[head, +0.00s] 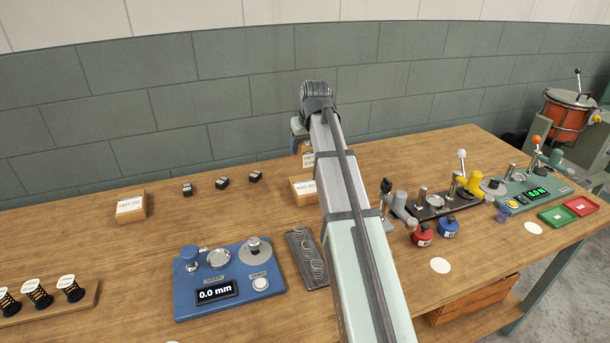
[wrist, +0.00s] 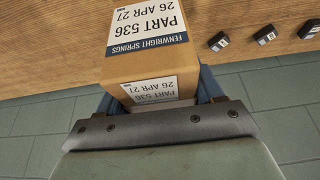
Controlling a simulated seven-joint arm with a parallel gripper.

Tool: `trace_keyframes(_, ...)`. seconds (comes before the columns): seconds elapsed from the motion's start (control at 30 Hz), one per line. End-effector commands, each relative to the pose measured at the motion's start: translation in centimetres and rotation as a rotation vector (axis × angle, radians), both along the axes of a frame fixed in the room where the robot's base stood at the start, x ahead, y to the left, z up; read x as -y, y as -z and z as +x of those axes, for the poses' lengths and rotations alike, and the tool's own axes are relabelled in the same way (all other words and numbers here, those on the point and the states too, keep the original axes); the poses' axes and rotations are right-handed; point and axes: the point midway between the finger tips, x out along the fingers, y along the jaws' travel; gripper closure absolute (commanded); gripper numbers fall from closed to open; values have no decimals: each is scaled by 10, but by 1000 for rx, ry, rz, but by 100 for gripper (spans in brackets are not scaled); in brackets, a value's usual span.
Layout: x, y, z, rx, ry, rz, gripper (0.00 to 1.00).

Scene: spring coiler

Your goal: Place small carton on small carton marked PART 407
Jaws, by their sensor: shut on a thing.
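My gripper (head: 299,136) is at the back middle of the bench, partly hidden by my arm. It is shut on a small carton (wrist: 147,62), brown with a white label reading PART 536, held between blue fingers in the wrist view. In the head view part of this carton (head: 308,160) shows beside my arm. Another small carton (head: 302,190) with a white label stands just in front of and below it in the picture; my arm covers its right side, and its number is too small to read surely. Whether the two touch, I cannot tell.
A third labelled carton (head: 131,206) stands at the left. Several small dark blocks (head: 222,182) lie between it and my gripper. A blue gauge unit (head: 225,278) and a dark plate with springs (head: 306,258) are in front. A black fixture (head: 440,204) stands right of my arm.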

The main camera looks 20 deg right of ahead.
Motion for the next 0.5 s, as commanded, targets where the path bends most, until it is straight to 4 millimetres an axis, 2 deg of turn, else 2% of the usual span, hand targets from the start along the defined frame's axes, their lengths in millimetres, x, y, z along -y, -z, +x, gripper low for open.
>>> trace_keyframes(0.23, 0, 38, -1, -1, 1, 0, 89)
trace_keyframes(0.5, 0, 56, 0, 0, 1, -1, 89)
